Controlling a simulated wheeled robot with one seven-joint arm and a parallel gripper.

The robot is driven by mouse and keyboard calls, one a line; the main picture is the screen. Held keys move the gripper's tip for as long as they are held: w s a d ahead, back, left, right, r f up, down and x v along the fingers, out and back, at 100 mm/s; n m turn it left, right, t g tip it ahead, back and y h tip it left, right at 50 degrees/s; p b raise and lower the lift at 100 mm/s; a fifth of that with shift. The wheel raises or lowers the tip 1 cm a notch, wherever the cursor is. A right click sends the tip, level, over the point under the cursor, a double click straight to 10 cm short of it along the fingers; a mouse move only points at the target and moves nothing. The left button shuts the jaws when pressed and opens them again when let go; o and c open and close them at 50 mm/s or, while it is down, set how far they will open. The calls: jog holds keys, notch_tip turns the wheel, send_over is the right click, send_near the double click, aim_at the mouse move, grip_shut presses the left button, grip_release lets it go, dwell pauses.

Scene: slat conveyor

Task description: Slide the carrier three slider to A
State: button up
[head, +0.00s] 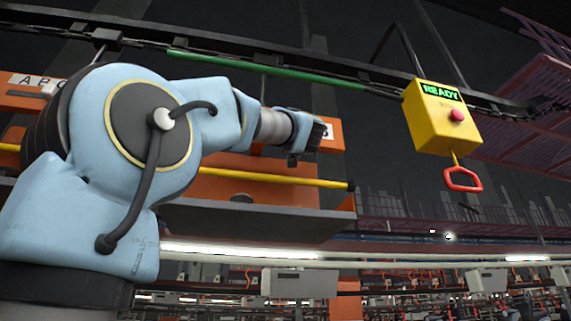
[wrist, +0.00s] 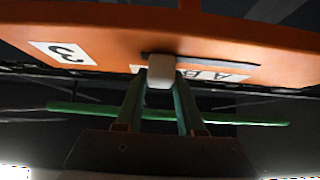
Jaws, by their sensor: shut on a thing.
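The carrier three (wrist: 110,30) is an orange plate across the top of the wrist view, with a white "3" label (wrist: 62,52) upside down at left. Its slider (wrist: 160,72) is a pale grey block at a dark slot. My gripper (wrist: 160,80) is shut on the slider, one green finger on each side. A white letter strip (wrist: 232,75) shows upside-down letters right of the slider, seemingly A and B; the slider and fingers hide part of it. In the head view my gripper (head: 305,145) is against an orange carrier (head: 333,145), mostly hidden by my arm.
Another orange carrier (head: 20,103) with an A B C strip hangs at far left. A yellow box (head: 437,120) reading READY, with a red button and red pull handle (head: 463,180), hangs at right. A green bar (head: 270,68) runs along the overhead rail. A yellow rail (head: 270,178) passes below my arm.

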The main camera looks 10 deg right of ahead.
grip_shut()
dwell(0.9)
